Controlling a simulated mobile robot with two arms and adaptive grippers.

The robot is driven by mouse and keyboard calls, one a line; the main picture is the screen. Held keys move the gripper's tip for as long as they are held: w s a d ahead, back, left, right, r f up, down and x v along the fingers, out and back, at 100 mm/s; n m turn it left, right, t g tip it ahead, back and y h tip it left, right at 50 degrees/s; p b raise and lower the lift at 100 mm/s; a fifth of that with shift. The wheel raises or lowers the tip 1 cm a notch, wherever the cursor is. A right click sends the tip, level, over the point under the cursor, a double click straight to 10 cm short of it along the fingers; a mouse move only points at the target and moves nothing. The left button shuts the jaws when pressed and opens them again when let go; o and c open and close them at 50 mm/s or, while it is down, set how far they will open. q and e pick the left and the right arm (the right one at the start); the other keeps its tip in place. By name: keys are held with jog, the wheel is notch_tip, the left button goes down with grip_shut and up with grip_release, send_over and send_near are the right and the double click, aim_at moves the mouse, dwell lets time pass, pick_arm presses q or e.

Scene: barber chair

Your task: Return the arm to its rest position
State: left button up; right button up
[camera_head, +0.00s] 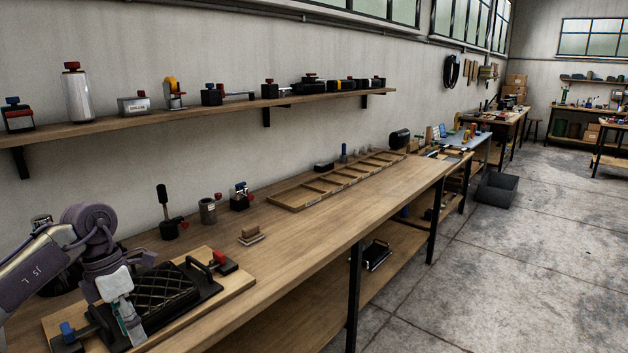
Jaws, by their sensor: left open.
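My left arm (45,265) comes in from the lower left, over the near end of the wooden workbench. My left gripper (128,318) points down at the left edge of a black quilted pad (160,291). I cannot tell whether its fingers touch the pad. The gripper is open, though the gap between its fingers is hard to see. The pad lies in a black clamp fixture on a wooden board (235,284). A red-tipped clamp (222,262) is at its far right end and a blue-tipped clamp (68,335) at its near left end. My right gripper is not in view.
Small tools stand behind the board, among them a black upright handle (164,212) and a grey cylinder (208,210). A wooden brush-like block (251,236) and a divided tray (335,182) lie farther along. A loaded wall shelf (210,112) runs above. The front bench strip is clear.

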pick_arm(q)
jog(key=w+d+f+n+t+h, duration=0.2)
jog(key=w+d+f+n+h, duration=0.15)
jog(key=d+f+h, duration=0.4)
jog(key=w+d+f+n+t+h, duration=0.25)
jog(key=d+f+n+h, duration=0.25)
jog(key=d+f, duration=0.45)
notch_tip(320, 180, down, 15)
jog(key=a+n+t+y, duration=0.4)
jog(key=n+t, duration=0.5)
jog(key=n, duration=0.7)
jog(key=s+a+f+n+g+y, duration=0.2)
jog(key=s+f+n+y, duration=0.25)
jog(key=s+f, duration=0.6)
jog(key=s+a+f+n+g+y, duration=0.2)
jog(key=s+a+f+n+y, duration=0.3)
jog(key=s+f, duration=0.6)
jog(key=s+d+f+n+g, duration=0.1)
jog(key=s+f+n+g, duration=0.1)
jog(key=s, duration=0.8)
jog(key=s+d+f+n+g, duration=0.1)
jog(key=s+f+n+g, duration=0.1)
jog(key=s+f, duration=0.3)
jog(key=s+d+f+n+g+y, duration=0.1)
jog(key=s+f+n+g, duration=0.2)
jog(key=s, duration=1.1)
jog(key=shift+s+d+f+n, duration=0.3)
jog(key=shift+s+f, duration=0.05)
jog(key=shift+f, duration=0.15)
